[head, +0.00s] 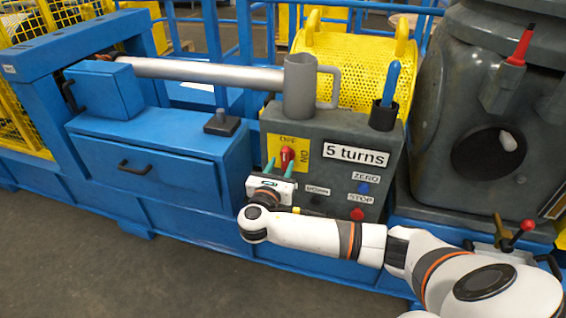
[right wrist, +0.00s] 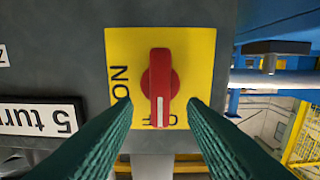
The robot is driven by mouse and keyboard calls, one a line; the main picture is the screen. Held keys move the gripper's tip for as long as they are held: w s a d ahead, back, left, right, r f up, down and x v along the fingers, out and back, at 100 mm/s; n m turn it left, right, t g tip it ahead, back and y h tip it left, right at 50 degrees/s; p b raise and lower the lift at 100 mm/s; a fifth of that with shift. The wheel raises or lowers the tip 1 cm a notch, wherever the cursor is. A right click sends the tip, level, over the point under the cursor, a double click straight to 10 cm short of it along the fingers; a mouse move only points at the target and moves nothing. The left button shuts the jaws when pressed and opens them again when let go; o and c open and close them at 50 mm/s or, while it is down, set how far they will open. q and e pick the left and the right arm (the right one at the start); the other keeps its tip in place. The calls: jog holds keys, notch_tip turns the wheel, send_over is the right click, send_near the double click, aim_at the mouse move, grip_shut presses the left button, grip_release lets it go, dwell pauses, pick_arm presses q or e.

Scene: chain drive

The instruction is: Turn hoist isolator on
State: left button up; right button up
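The hoist isolator is a red rotary knob (head: 287,156) on a yellow plate (head: 272,149) on the grey control box (head: 330,130). In the right wrist view the knob (right wrist: 160,82) shows large, its white mark pointing down to the OFF lettering; the ON lettering (right wrist: 121,83) is at the left. My right gripper (head: 283,167) is in front of the plate with green fingers. In the right wrist view its fingertips (right wrist: 158,104) are spread, one each side of the knob, with gaps between. OFF is partly hidden behind the knob. My left gripper is not in view.
The box also carries a "5 turns" sign (head: 356,153), a blue ZERO button (head: 363,188) and a red STOP button (head: 357,214). A grey mug (head: 299,90) and a dark holder (head: 383,115) with a blue-handled tool stand on top. Blue drawers (head: 150,165) are left.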

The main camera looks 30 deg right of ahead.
aim_at(284, 159)
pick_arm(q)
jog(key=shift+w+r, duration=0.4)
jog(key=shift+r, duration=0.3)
pick_arm(e)
jog(key=shift+x, duration=1.65)
grip_shut()
